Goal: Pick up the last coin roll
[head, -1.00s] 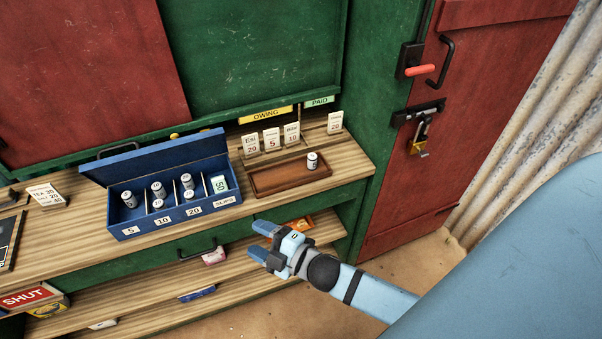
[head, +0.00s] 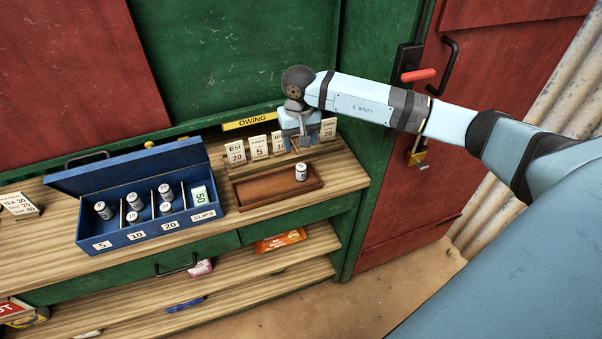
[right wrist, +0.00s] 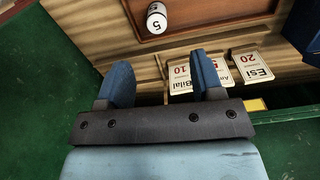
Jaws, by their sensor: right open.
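One white coin roll (head: 301,172) stands in the right part of the brown wooden tray (head: 262,203) on the counter. In the right wrist view the roll (right wrist: 157,18) shows a 5 and lies beyond the fingertips, apart from them. My left gripper is not in view.
A blue cash box (head: 150,235) with an open lid stands left of the tray, holding several rolls in compartments and a green 50 slip (head: 200,197). Cards (head: 258,148) stand behind the tray. A red door (head: 395,200) is at right.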

